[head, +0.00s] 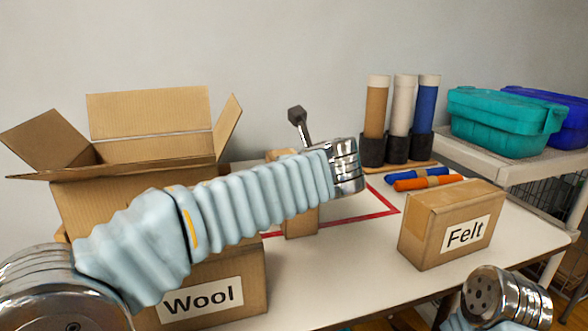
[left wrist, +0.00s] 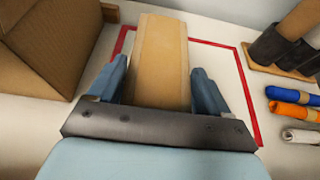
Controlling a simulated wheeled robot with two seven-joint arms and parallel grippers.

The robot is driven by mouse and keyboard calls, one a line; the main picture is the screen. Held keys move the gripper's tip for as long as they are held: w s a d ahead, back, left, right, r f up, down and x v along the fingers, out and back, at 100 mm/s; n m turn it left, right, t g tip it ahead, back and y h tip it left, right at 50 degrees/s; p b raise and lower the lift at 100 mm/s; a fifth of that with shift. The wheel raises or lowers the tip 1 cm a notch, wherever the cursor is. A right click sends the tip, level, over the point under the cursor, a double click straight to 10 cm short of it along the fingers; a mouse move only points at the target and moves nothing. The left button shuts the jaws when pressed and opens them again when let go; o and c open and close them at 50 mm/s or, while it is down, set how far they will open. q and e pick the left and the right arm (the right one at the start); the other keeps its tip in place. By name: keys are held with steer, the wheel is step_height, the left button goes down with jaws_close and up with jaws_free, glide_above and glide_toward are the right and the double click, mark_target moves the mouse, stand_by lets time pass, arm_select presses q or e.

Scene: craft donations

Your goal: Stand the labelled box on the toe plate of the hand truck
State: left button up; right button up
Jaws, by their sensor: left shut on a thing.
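A narrow cardboard box (head: 300,222) stands on the table inside a red outline, partly behind my left arm. No label shows on what I can see of it. In the left wrist view my left gripper (left wrist: 160,85) has a blue finger on each side of this box (left wrist: 160,50) and is shut on it. In the head view that gripper is hidden by the arm. A box labelled "Felt" (head: 445,228) stands at the table's right, and a box labelled "Wool" (head: 225,285) at the front left. I see no hand truck.
A large open carton (head: 90,205) stands at the left. Tall rolls (head: 404,100) stand in dark holders at the back, with blue and orange rolls (head: 428,182) lying before them. A grey cart (head: 510,170) with teal and blue bins borders the table's right. The front middle is clear.

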arm_select(q)
steer(key=shift+f, duration=0.1)
steer(key=o, duration=1.7)
